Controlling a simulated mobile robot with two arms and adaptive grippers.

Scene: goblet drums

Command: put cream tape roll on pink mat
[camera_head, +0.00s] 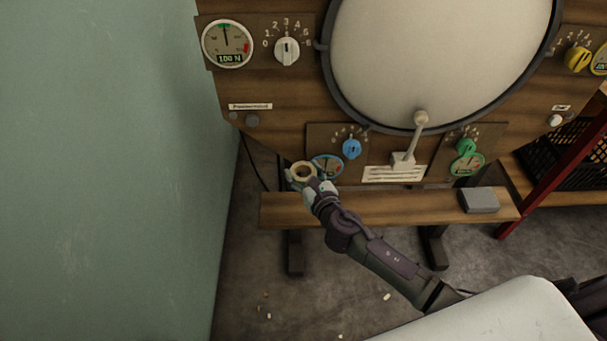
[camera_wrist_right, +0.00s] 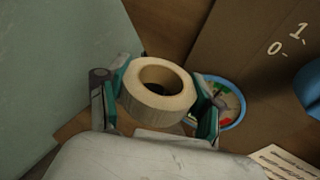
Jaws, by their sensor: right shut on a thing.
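The cream tape roll (camera_head: 303,165) is at the left end of the wooden ledge, in front of the machine's lower left panel. My right gripper (camera_head: 306,178) is around it. In the right wrist view the tape roll (camera_wrist_right: 155,101) sits between the two teal-padded fingers of the gripper (camera_wrist_right: 162,98), its hole facing up. The fingers are shut on its sides. I cannot tell whether the roll touches the ledge. No pink mat shows in either view. My left gripper is not in view.
A wooden ledge (camera_head: 390,208) runs along the machine's front, with a grey block (camera_head: 479,200) at its right. A lever (camera_head: 411,145), blue knob (camera_head: 351,149) and green knob (camera_head: 466,147) stick out above. A green wall (camera_head: 110,150) stands left. The ledge's middle is clear.

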